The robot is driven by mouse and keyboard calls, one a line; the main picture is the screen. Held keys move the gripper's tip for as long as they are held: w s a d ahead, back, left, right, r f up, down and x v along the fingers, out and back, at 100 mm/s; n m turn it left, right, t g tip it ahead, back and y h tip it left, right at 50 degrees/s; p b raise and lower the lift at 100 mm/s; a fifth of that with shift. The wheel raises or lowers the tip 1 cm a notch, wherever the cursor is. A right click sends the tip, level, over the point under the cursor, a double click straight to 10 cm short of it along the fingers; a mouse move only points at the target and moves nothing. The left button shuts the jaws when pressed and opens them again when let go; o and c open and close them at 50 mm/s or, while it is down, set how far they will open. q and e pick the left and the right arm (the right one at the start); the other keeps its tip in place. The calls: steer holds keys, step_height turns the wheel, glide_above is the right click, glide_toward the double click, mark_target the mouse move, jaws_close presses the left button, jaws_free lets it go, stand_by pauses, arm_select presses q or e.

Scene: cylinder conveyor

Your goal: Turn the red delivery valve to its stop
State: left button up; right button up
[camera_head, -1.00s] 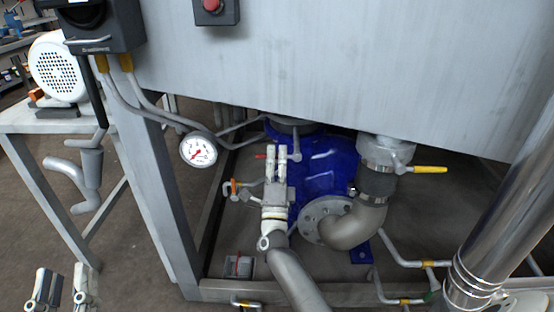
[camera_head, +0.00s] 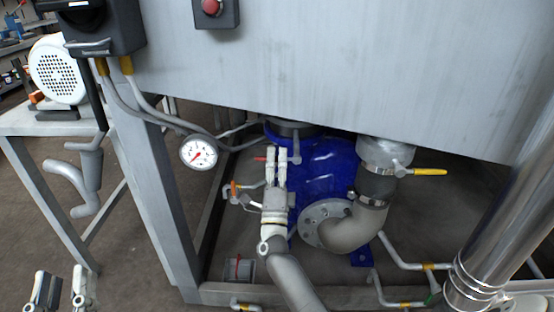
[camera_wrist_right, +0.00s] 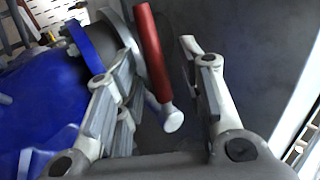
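The red valve handle (camera_wrist_right: 152,50) is a bar with a pale end in the right wrist view. It stands between the fingers of my right gripper (camera_wrist_right: 155,72), closer to the left finger, and a gap shows to the right finger. In the head view, only a small red end of the handle (camera_head: 260,159) shows, just left of my right gripper (camera_head: 276,158), beside the blue pump body (camera_head: 322,165). My right gripper is open. My left gripper (camera_head: 62,284) is open and empty at the lower left, away from the valve.
A grey tank wall (camera_head: 350,75) overhangs the pump. A white dial gauge (camera_head: 198,153) hangs left of it. A yellow-handled lever (camera_head: 430,171) sits on the right pipe. An orange-handled fitting (camera_head: 233,188) is left of my right gripper. Frame legs and pipes crowd the area.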

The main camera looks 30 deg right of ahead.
steer(key=v, duration=1.1)
steer(key=shift+s, duration=0.2)
steer(key=shift+a, duration=0.1)
